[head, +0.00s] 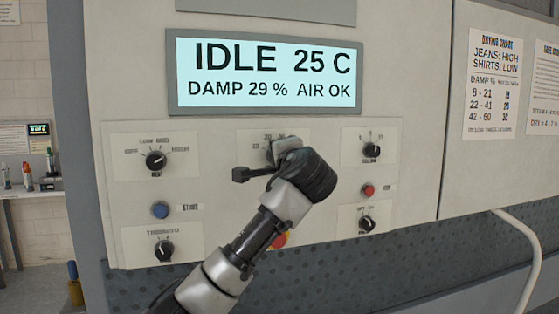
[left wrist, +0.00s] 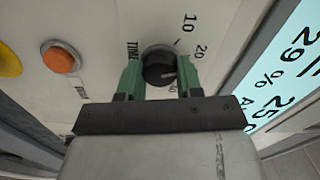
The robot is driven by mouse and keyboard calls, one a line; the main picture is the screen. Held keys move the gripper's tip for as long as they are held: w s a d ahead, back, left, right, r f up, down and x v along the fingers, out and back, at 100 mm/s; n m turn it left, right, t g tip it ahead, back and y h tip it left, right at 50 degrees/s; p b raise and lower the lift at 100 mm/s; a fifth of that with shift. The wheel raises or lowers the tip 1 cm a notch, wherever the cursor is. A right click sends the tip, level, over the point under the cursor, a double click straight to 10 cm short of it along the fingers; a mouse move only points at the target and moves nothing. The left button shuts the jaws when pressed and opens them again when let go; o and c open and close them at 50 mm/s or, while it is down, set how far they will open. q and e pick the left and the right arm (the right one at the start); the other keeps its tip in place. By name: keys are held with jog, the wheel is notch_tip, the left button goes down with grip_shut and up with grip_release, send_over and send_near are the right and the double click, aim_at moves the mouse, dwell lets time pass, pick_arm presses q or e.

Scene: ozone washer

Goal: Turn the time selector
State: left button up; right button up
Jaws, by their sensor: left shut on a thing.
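The time selector is a round black knob (left wrist: 158,69) on a pale plate, shown in the left wrist view. The word TIME stands to its left there, and 10 and 20 are printed to its upper right. A further mark lies partly hidden by the right finger. A short white pointer line shows on the knob, toward its right side. My left gripper (head: 280,150) is at the panel's centre, with its green fingers on either side of the knob, shut on it. In the head view the gripper hides the knob. My right gripper is not in view.
A display (head: 268,74) above reads IDLE 25 C, DAMP 29 %, AIR OK. Other black knobs flank my arm: heat (head: 156,160), upper right (head: 372,149), lower left (head: 164,251) and lower right (head: 366,223). A blue button (head: 160,210) and a red button (head: 368,190) are nearby.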

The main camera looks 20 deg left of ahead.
pick_arm(q)
jog(key=shift+f, duration=0.2)
jog(key=o, duration=0.7)
jog(key=shift+o, duration=1.1)
jog(key=shift+r, duration=0.15)
jog(key=b+v, duration=0.4)
jog(key=v, duration=0.7)
